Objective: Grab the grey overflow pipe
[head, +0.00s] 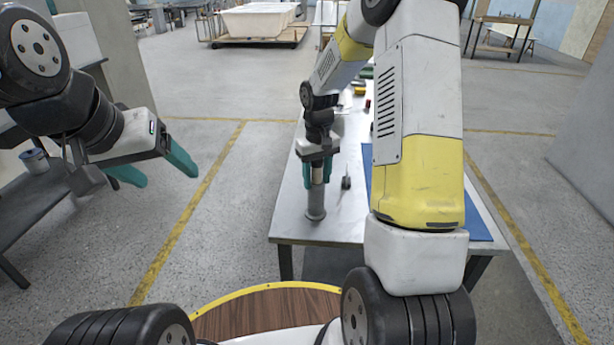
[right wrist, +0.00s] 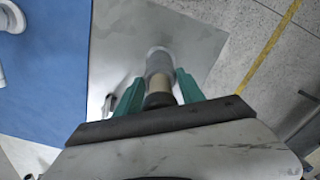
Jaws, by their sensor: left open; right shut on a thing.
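The grey overflow pipe (head: 316,203) stands upright near the left front corner of the metal table (head: 350,228). Its upper part is lighter, and its wider base rests on or just above the tabletop; I cannot tell which. My right gripper (head: 317,178) comes down from above and is shut on the pipe's upper part. In the right wrist view the grey pipe (right wrist: 159,64) lies between the teal fingers of the right gripper (right wrist: 158,90). My left gripper (head: 160,173) is open and empty, out over the floor to the left of the table.
A blue mat (head: 476,218) covers the table's right side, partly hidden by my right arm. A small dark item (head: 346,182) stands right of the pipe. A dark bench (head: 35,205) is at the far left. Floor between bench and table is clear.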

